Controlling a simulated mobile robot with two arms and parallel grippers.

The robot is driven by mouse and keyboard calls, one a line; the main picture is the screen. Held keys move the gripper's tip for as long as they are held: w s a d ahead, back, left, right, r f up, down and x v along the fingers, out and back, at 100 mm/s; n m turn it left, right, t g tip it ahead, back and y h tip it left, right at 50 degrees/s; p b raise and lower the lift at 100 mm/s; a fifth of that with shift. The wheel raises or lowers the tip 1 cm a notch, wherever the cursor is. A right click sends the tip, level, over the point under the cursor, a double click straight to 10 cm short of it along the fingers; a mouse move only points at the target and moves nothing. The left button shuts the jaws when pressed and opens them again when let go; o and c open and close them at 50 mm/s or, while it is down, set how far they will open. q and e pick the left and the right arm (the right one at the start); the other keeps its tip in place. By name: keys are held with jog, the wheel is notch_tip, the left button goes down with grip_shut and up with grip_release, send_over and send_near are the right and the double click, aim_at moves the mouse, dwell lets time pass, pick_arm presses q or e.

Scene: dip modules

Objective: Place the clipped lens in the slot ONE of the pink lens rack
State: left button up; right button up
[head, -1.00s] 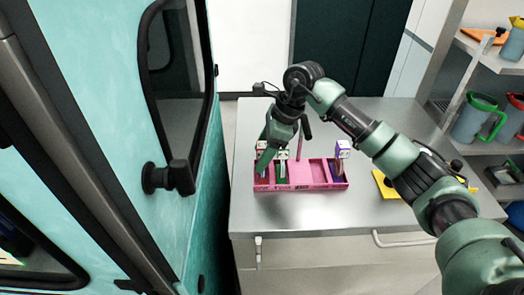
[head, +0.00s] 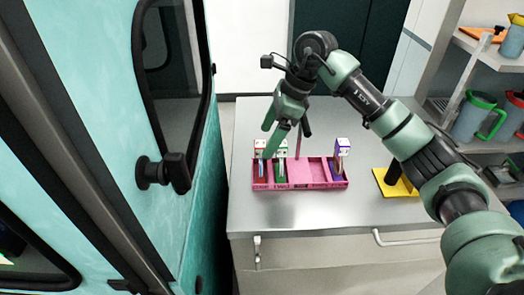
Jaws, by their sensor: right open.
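The pink lens rack (head: 316,186) sits on the metal bench. Its left compartment holds a red-topped clipped lens (head: 260,146), and the compartment beside it holds a green clipped lens (head: 282,149). A purple clipped lens (head: 342,147) stands tilted in the right-hand part. The slot labels are too small to read. My right gripper (head: 269,140) is open and empty, just above the red and green lenses. One finger partly overlaps the green lens in the picture; contact cannot be told. My left gripper is out of view.
A yellow plate with a dark post (head: 395,185) lies right of the rack, partly behind my right arm. Shelves with jugs (head: 478,112) stand at the right. A teal cabinet (head: 95,80) fills the left. The bench front (head: 310,214) is clear.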

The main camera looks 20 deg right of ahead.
jog(key=b+v, duration=0.1)
jog(key=v, duration=0.5)
jog(key=shift+r, duration=0.1)
